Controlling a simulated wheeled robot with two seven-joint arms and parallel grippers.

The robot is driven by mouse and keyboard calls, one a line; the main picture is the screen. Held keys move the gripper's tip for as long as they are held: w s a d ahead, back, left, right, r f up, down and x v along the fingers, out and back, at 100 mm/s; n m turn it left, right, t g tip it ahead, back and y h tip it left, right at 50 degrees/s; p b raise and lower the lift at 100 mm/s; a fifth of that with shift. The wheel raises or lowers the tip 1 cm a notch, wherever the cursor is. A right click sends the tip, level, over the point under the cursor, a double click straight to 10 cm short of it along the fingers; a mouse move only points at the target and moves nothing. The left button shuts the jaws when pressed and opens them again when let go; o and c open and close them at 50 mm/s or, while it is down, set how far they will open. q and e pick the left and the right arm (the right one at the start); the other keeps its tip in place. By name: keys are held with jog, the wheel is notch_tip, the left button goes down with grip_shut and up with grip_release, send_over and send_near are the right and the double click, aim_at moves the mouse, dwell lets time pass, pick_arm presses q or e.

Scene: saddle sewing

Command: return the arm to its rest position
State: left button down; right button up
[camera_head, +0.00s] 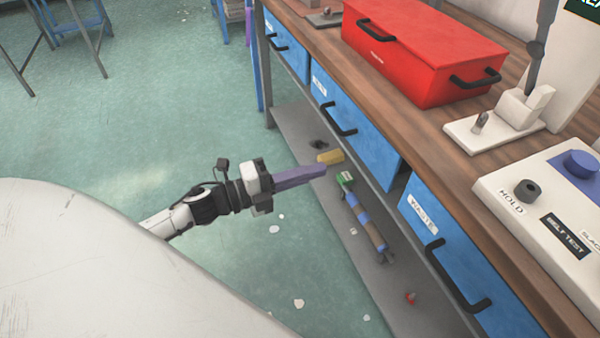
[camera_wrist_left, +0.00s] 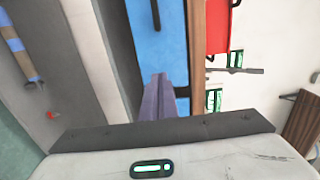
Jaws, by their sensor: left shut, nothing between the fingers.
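My left gripper (camera_head: 312,174) reaches in from the left in the head view, its purple fingers pressed together with nothing between them. It points toward the blue drawers and hangs over the floor beside the bench. In the left wrist view the shut fingers (camera_wrist_left: 159,98) stand in front of a blue drawer front (camera_wrist_left: 160,45). My right gripper is in neither view.
The wooden bench (camera_head: 440,135) carries a red toolbox (camera_head: 420,50) and a control box (camera_head: 540,215). Blue drawers with black handles, one labelled WASTE (camera_head: 422,215), front it. A low grey shelf (camera_head: 345,250) holds loose items. Green floor at left is mostly clear.

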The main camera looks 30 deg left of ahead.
pick_arm(q)
jog(key=s+d+f+n+g+y+p, duration=0.1)
jog(key=s+d+f+n+g+y, duration=0.2)
jog(key=s+f+n, duration=0.5)
jog(key=s+d+f+n+g+y+p, duration=0.2)
jog(key=s+d+f+n, duration=0.4)
jog(key=s+n, duration=0.5)
jog(key=f+n+g+y, duration=0.1)
jog(key=f+n+y, duration=0.1)
jog(key=n, duration=0.1)
jog(key=shift+d+n, duration=0.2)
jog(key=shift+n, duration=0.2)
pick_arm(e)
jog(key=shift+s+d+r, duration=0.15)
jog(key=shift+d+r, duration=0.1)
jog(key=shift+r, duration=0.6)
pick_arm(q)
jog(key=shift+s, duration=0.1)
